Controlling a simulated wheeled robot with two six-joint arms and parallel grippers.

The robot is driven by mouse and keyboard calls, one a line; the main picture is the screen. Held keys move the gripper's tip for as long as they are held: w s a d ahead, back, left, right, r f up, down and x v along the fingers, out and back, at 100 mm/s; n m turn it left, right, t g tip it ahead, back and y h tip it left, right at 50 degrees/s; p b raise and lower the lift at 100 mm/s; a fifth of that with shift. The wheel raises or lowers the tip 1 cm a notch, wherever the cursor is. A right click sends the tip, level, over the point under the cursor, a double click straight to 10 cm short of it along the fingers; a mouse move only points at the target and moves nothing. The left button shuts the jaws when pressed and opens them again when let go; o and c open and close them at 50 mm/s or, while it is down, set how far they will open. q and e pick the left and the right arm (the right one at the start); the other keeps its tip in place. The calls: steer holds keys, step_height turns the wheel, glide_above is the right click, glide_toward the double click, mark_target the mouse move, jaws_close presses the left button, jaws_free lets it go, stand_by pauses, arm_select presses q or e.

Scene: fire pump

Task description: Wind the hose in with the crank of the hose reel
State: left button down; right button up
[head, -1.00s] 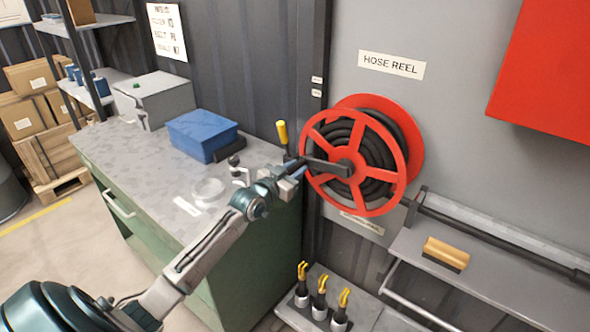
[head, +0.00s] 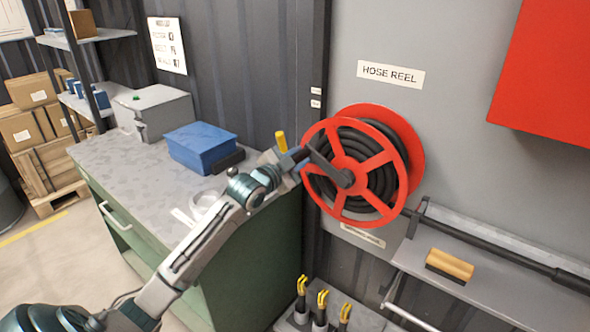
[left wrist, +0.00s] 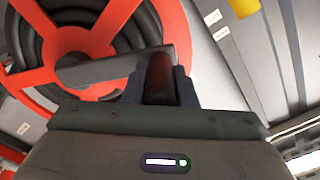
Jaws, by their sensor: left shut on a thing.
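The red hose reel (head: 337,208) is mounted on the grey wall, with black hose (head: 372,170) coiled inside its spoked rim. Its dark crank (head: 322,163) runs from the hub up and left to the handle. My left gripper (head: 293,160) is shut on the crank handle at the upper left of the reel. In the left wrist view the fingers (left wrist: 160,88) close around the dark handle, with the crank arm (left wrist: 105,70) across the red spokes behind. The fingertips are small and partly hidden in the head view. My right gripper is not in view.
A green workbench (head: 250,250) with a blue box (head: 201,147) stands left of the reel. A shelf with a wooden brush (head: 449,266) is at the lower right. Yellow-tipped tools (head: 321,305) stand below. A red cabinet (head: 550,80) hangs at upper right.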

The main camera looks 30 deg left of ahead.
arm_select(q)
steer(key=d+r+m+p, duration=0.1)
steer(key=d+r+m, duration=0.1)
steer(key=d+m, duration=0.6)
steer(key=s+d+r+m+p, duration=0.1)
steer(key=d+r+m, duration=0.2)
steer(key=d+m, duration=0.5)
steer(key=shift+s+d+r, duration=0.15)
steer(key=shift+d+r, duration=0.05)
steer(key=shift+d, duration=0.1)
stand_by(0.5)
steer(key=c, duration=1.2)
jaws_free()
steer(key=shift+o, duration=0.2)
steer(key=shift+s, duration=0.1)
steer(key=s+b, duration=0.3)
steer(key=s, duration=0.7)
steer(key=shift+s+a, duration=0.35)
